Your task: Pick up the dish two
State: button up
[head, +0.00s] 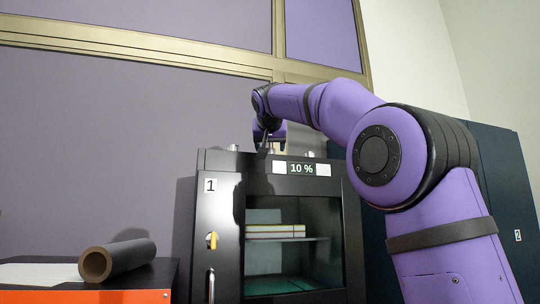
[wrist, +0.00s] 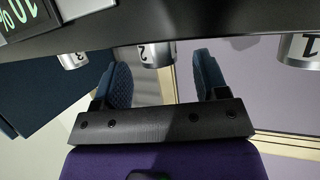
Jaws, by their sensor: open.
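Dish two (wrist: 157,54) is a small silvery cylinder marked 2. It stands on the black cabinet's top, between dishes one and three. In the wrist view, which is upside down, my gripper (wrist: 162,68) is open, its two blue fingers spread to either side of dish two. The dish shows ahead in the gap, and I cannot tell how far between the fingers it is. Nothing is held. In the head view my gripper (head: 268,142) is above the cabinet top at dish two's place and largely hides that dish.
Dish one (wrist: 300,50) and dish three (wrist: 73,60) flank dish two; they also show on the cabinet (head: 220,161) in the head view, dish one (head: 233,147) left and dish three (head: 310,153) right. A brown roll (head: 130,257) lies on a bench at left.

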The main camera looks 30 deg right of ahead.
jog(key=x, duration=0.2)
jog(key=shift+w+d+f, duration=0.1)
jog(key=shift+w+d, duration=0.1)
jog(key=shift+w, duration=0.1)
jog(key=c, duration=1)
